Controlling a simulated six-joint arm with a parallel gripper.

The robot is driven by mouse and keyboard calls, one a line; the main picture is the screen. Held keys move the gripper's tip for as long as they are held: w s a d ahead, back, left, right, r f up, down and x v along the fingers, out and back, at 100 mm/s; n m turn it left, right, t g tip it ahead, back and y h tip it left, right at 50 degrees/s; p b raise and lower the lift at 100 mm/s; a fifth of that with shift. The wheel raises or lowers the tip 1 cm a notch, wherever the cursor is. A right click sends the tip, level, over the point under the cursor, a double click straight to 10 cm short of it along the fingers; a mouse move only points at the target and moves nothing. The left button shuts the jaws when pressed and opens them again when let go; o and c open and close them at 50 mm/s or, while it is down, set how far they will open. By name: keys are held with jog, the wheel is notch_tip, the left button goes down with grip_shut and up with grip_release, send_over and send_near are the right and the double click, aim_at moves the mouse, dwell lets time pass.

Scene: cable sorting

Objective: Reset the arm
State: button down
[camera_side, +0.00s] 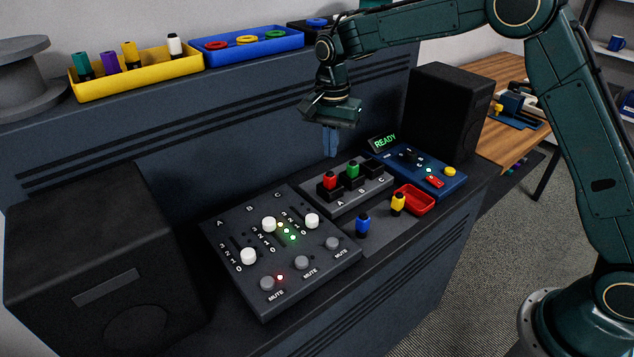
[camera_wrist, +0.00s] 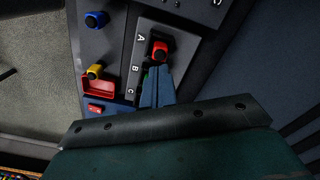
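A red plug (camera_side: 330,180) stands at A and a green plug (camera_side: 352,169) at B. In the wrist view the red plug (camera_wrist: 159,50) is just beyond the fingertips, and the fingers mostly hide the green plug.
A blue plug (camera_side: 362,225) and a yellow plug (camera_side: 397,204) stand in front, near a red tray (camera_side: 418,199). A slider mixer (camera_side: 240,279) is at left, a blue panel (camera_side: 447,183) with a lit READY display (camera_side: 384,142) at right. Black speakers (camera_side: 447,115) flank the desk. Bins (camera_side: 140,80) line the shelf.

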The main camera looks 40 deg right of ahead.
jog(key=shift+r, duration=1.25)
jog(key=s+d+r+n+t, duration=0.35)
jog(key=s+r+n, duration=0.25)
jog(key=s+r, duration=0.85)
jog(key=s+d+f+n+t, duration=0.1)
jog(key=s+f+n, duration=0.1)
jog(key=s, duration=0.8)
jog(key=s+d+f+n+t, duration=0.1)
jog(key=s+n, duration=0.3)
jog(key=s, duration=0.6)
jog(key=shift+s+f, duration=0.4)
jog(key=shift+f, duration=0.4)
